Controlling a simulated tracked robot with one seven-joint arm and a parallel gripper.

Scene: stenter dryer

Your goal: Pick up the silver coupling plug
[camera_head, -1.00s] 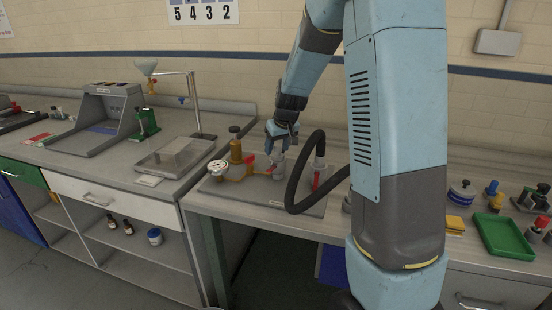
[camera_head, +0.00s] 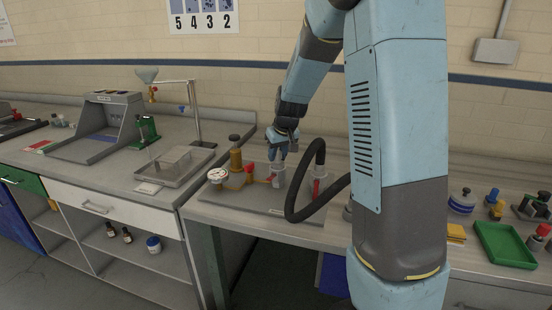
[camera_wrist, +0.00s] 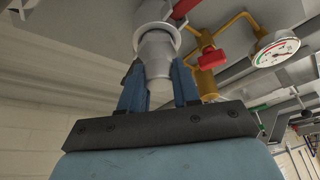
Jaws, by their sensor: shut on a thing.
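The silver coupling plug (camera_wrist: 157,54) is a pale grey, stepped round piece between the two blue fingers of my gripper (camera_wrist: 158,84) in the wrist view. My gripper is shut on it. The plug lines up with a wider silver flanged fitting (camera_wrist: 155,14) at the top of that view; I cannot tell whether they are still joined. In the head view my gripper (camera_head: 280,153) points down over the silver fitting (camera_head: 278,174) on the grey board. My fingers hide most of the plug there.
A brass pipe with a red valve handle (camera_wrist: 209,60) and a gauge (camera_wrist: 276,47) sits close beside the plug. A thick black hose (camera_head: 297,200) arches just right of my gripper. A green tray (camera_head: 505,245) lies far right. A flat metal plate (camera_head: 174,166) is on the left bench.

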